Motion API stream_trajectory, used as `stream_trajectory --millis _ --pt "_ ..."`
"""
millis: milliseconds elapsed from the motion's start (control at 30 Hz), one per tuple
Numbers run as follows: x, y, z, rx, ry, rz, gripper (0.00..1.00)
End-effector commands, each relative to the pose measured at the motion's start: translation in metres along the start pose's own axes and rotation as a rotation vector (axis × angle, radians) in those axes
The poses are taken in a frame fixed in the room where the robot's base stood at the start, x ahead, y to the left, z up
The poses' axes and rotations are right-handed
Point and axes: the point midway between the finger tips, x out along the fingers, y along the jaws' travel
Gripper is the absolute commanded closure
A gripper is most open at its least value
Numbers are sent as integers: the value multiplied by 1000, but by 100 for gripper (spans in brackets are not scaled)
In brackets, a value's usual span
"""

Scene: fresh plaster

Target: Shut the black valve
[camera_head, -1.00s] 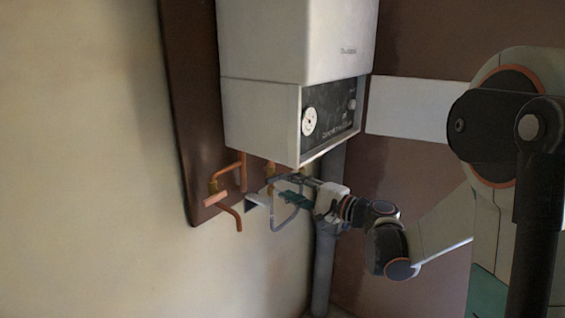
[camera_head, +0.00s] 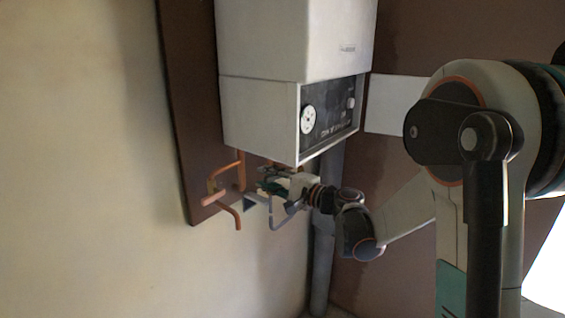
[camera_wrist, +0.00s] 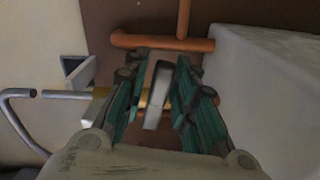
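The black valve's handle (camera_wrist: 157,98) shows in the wrist view as a dark grey, flat lever with a lighter edge. It stands between my fingers, in front of a brass fitting on the pipework. My gripper (camera_wrist: 162,66) is open, with one teal finger on each side of the lever and visible gaps beside it. I cannot tell whether either finger touches it. In the head view my gripper (camera_head: 268,182) is below the boiler, among the pipes, and the valve is hidden behind it or too small to make out.
The white boiler (camera_head: 260,115) hangs just above my gripper. Copper pipes (camera_head: 228,210) stick out at the left, and another copper pipe (camera_wrist: 165,42) runs across beyond my fingers. A grey bent pipe (camera_wrist: 18,120) and a pale bracket (camera_wrist: 80,76) lie to the left.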

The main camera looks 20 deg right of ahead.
Motion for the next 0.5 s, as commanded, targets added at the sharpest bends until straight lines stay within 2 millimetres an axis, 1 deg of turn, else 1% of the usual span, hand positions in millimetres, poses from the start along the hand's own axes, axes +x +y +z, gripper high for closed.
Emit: stream_trajectory --millis 33,67,267,500 --pt "0 0 0 0 0 0 94" --pt "0 0 0 0 0 0 100" --pt "0 1 0 -9 0 0 100" --pt "0 10 -1 -191 0 0 100"
